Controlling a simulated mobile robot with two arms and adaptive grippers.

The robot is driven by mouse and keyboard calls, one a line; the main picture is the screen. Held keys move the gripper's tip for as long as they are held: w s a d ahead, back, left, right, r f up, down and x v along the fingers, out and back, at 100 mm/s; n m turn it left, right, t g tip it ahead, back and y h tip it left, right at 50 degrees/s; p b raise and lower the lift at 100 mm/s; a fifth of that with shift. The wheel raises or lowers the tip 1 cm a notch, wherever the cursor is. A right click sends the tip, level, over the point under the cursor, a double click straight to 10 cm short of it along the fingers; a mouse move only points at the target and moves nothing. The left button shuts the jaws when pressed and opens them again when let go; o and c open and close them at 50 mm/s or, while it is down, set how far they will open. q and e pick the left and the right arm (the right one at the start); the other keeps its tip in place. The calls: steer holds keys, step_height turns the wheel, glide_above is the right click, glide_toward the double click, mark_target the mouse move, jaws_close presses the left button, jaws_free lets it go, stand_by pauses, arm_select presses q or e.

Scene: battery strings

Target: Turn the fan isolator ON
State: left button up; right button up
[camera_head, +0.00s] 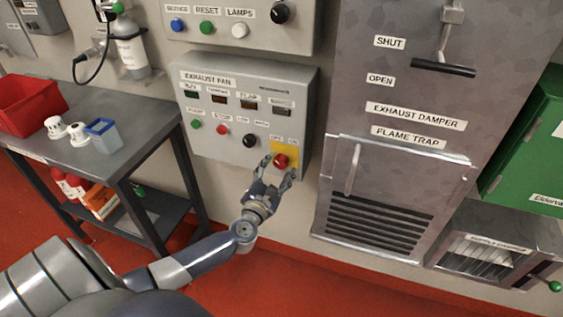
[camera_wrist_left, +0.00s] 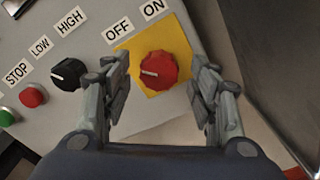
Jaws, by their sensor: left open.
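The fan isolator is a red round knob (camera_head: 281,161) on a yellow plate at the lower right of the exhaust fan panel (camera_head: 225,150). In the left wrist view the red knob (camera_wrist_left: 158,71) has OFF and ON labels above it. Its short white mark points to the left in that view, nearer the OFF side than the ON side. My left gripper (camera_head: 279,169) is open in front of the knob, one finger on each side. In the left wrist view gaps show between the knob and both fingers. My right gripper is not in view.
A black LOW/HIGH knob (camera_wrist_left: 68,75) and a red STOP button (camera_wrist_left: 33,95) sit left of the isolator. The grey exhaust damper cabinet (camera_head: 405,60) stands to the right. A table (camera_head: 110,150) with a red bin (camera_head: 28,102) is at the left.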

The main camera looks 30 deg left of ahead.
mark_target(280, 164)
arm_select(q)
steer(key=shift+x, duration=1.55)
steer(key=shift+c, duration=0.5)
steer(key=c, duration=1)
